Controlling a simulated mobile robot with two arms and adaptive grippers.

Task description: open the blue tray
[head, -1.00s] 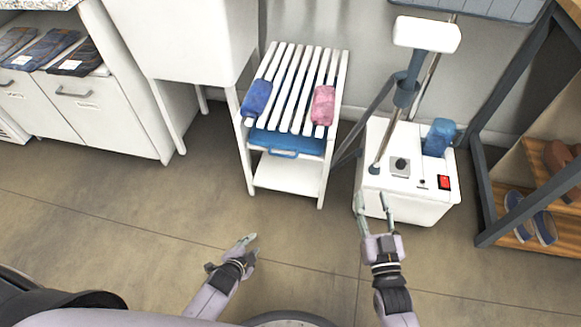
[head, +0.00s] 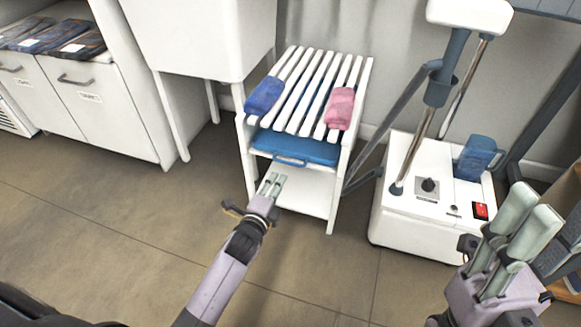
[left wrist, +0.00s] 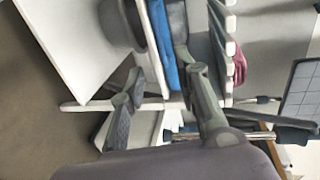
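The blue tray (head: 322,153) sits just under the slatted top of a white rack, with a blue handle (head: 289,160) at its front. A strip of the tray (left wrist: 163,45) also shows in the left wrist view. My left gripper (head: 273,183) is in front of and slightly below the handle, pointing toward the rack.
The white slatted rack (head: 322,85) carries a rolled blue towel (head: 265,96) and a rolled pink towel (head: 340,108). A white machine (head: 400,221) with a post stands close on its right. White cabinets (head: 105,115) stand left. The floor (head: 130,220) between is clear.

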